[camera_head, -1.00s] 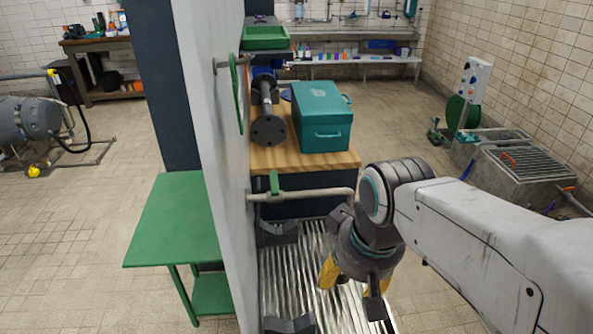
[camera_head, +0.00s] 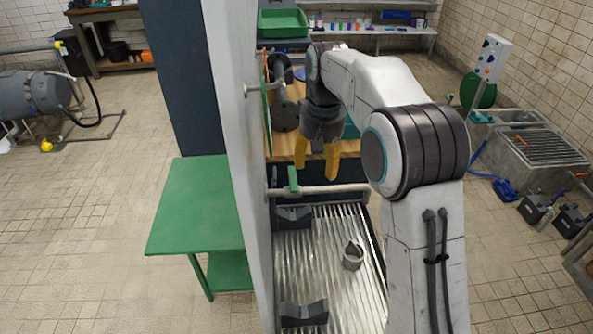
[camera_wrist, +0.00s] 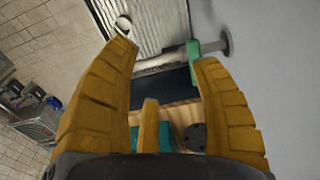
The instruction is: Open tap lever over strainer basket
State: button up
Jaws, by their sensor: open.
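The tap is a pale pipe (camera_head: 335,189) reaching out from the wall, with a green lever (camera_head: 293,179) standing upright on it near the wall. In the wrist view the green lever (camera_wrist: 193,52) lies just beyond the right fingertip. The strainer basket (camera_head: 353,255) is a small grey cup on the ribbed metal drainer below the pipe; it also shows at the top of the wrist view (camera_wrist: 124,24). My gripper (camera_head: 316,170), with yellow fingers, is open and empty. It points down near the pipe, right of the lever. I cannot tell the exact gap.
A wooden counter (camera_head: 284,146) behind holds a dark flanged pipe piece (camera_head: 284,115) and a teal box (camera_head: 351,130), mostly hidden by my arm. The grey wall (camera_head: 240,150) stands close on the left. Dark brackets (camera_head: 304,314) sit on the drainer (camera_head: 325,285).

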jog(key=p, duration=0.3)
send_over(295, 178)
notch_tip(295, 178, down, 4)
jog(key=shift+s+d+f+g, duration=0.1)
jog(key=shift+f+g, duration=0.4)
jog(key=shift+f, duration=3.7)
jog(key=shift+c, duration=0.3)
grip_shut()
